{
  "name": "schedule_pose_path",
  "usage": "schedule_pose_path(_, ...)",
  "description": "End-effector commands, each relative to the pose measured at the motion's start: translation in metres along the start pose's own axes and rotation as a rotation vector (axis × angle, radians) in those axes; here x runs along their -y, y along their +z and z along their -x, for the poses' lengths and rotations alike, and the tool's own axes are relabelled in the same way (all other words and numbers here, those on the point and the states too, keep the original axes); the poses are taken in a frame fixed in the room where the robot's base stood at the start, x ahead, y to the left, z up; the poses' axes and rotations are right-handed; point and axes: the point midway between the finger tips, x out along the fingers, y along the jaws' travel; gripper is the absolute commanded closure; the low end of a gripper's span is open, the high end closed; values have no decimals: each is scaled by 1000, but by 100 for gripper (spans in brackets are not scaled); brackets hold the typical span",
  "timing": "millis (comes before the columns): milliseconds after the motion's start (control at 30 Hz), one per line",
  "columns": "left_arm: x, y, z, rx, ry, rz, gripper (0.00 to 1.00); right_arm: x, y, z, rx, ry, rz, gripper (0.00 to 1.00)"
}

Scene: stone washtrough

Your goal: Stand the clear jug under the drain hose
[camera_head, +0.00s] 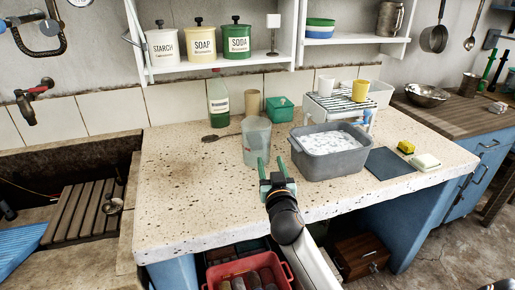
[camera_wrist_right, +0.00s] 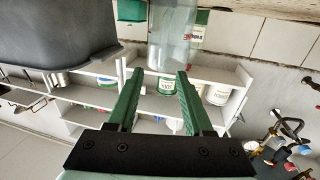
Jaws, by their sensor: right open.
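The clear jug (camera_head: 256,140) stands upright on the speckled stone counter, left of the grey basin. My right gripper (camera_head: 271,165) is open and empty just in front of the jug's lower right side. In the right wrist view, the picture is upside down; the jug (camera_wrist_right: 175,38) shows beyond the open green fingers (camera_wrist_right: 160,74), apart from their tips. I cannot make out the drain hose for sure; a light-blue piece (camera_head: 367,117) shows at the wire rack's right side. My left gripper is not in view.
The grey basin (camera_head: 328,167) of suds stands right of the jug, before a wire rack (camera_head: 343,103) with cups. A green bottle (camera_head: 218,103), a beige cup (camera_head: 253,103) and a green box (camera_head: 279,109) stand behind. The counter's left front (camera_head: 190,190) is clear.

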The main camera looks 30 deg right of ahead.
Motion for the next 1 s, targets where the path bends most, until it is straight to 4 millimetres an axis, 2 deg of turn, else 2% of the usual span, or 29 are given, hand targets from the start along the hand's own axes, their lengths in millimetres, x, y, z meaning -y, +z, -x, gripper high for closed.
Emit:
schedule_pose_path(100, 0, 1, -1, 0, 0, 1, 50, 0, -1, -19, -2, 0, 2, 49)
schedule_pose_path(367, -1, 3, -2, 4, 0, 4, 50, 1, -1, -37, -2, -1, 2, 49)
schedule_pose_path(700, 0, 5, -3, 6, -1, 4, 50, 3, -3, -78, -2, -1, 3, 49)
schedule_pose_path(1000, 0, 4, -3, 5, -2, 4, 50, 3, -3, -84, -2, -2, 2, 49)
